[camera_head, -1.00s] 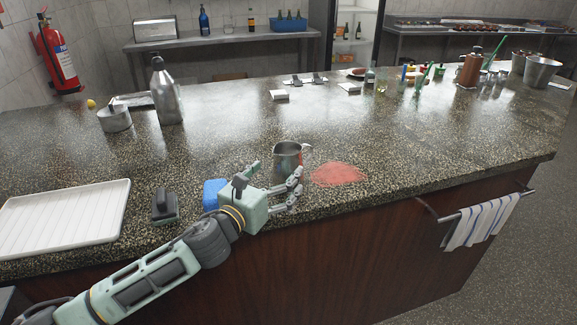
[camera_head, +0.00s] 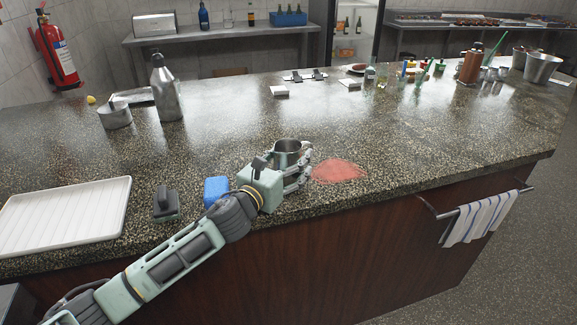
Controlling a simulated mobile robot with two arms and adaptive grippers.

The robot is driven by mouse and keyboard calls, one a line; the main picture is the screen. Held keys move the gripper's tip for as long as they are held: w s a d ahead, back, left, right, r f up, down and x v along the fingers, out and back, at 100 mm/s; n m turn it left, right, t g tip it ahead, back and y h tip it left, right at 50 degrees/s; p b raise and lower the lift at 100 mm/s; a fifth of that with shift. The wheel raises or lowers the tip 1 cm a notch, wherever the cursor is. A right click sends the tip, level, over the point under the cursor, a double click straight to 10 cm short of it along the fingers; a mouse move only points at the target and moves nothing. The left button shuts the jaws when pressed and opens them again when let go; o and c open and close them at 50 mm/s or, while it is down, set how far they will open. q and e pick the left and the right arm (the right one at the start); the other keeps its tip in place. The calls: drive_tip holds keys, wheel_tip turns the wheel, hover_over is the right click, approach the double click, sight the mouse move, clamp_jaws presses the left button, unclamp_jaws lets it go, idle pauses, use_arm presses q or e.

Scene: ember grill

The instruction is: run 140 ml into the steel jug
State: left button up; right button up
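The small steel jug (camera_head: 288,147) stands upright on the speckled counter near the middle of the head view. My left gripper (camera_head: 286,164) reaches in from the near side, with its fingers around the lower part of the jug. The fingers and palm hide part of the jug's near side. I cannot tell whether the fingers press on it or only stand around it. What is inside the jug cannot be made out. My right gripper is not in view.
A red patch (camera_head: 339,171) lies just right of the jug. A blue sponge (camera_head: 216,189), a dark-handled brush (camera_head: 165,204) and a white tray (camera_head: 66,214) are to the left. A tall steel bottle (camera_head: 167,92) stands at back left.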

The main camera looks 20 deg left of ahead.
sight(294, 141)
use_arm(q)
drive_tip(key=c, duration=0.9)
drive_tip(key=shift+c, duration=0.2)
drive_tip(key=shift+r, duration=0.6)
wheel_tip(294, 141, up, 3)
drive_tip(key=shift+f+p, duration=0.15)
drive_tip(key=shift+p, duration=0.15)
drive_tip(key=d+r, duration=0.7)
drive_tip(key=d, duration=0.4)
drive_tip(key=shift+s+d, duration=0.3)
drive_tip(key=shift+s, duration=0.1)
